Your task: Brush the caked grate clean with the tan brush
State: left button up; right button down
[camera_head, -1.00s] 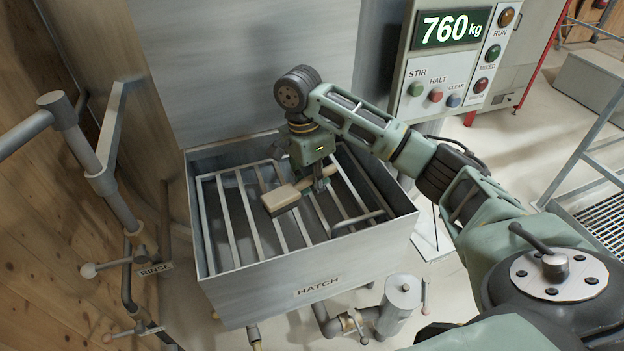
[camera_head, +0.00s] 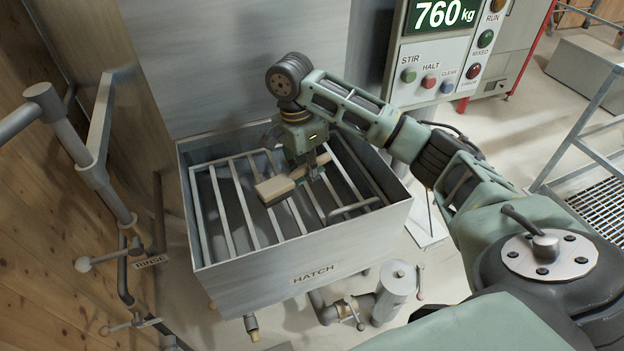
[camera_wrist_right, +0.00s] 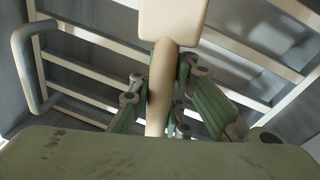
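The grate (camera_head: 229,212) is a set of pale metal bars inside the open metal hatch box (camera_head: 318,248); a U-shaped handle (camera_head: 354,208) stands on its right part. The tan brush (camera_head: 274,189) lies low at the bars, its block to the left and its handle to the right. My right gripper (camera_head: 312,172) is shut on the brush handle, which shows between the fingers in the right wrist view (camera_wrist_right: 160,92). The brush underside is hidden, so I cannot tell whether bristles touch the bars. No thick caking shows on the visible bars. My left gripper is not in view.
A control panel (camera_head: 440,60) reading 760 kg, with several buttons, stands at the upper right. Pipes and a RINSE valve (camera_head: 84,264) are at the left. The box walls surround the grate closely. Open floor (camera_head: 440,290) lies right of the box.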

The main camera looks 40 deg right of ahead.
jog(key=w+d, duration=0.1)
jog(key=w, duration=0.5)
jog(key=shift+d, duration=0.25)
dwell(0.4)
jog(key=shift+f, duration=0.1)
notch_tip(320, 180, up, 11)
dwell(0.9)
jog(key=shift+w, duration=0.1)
jog(key=shift+f, duration=0.1)
dwell(0.3)
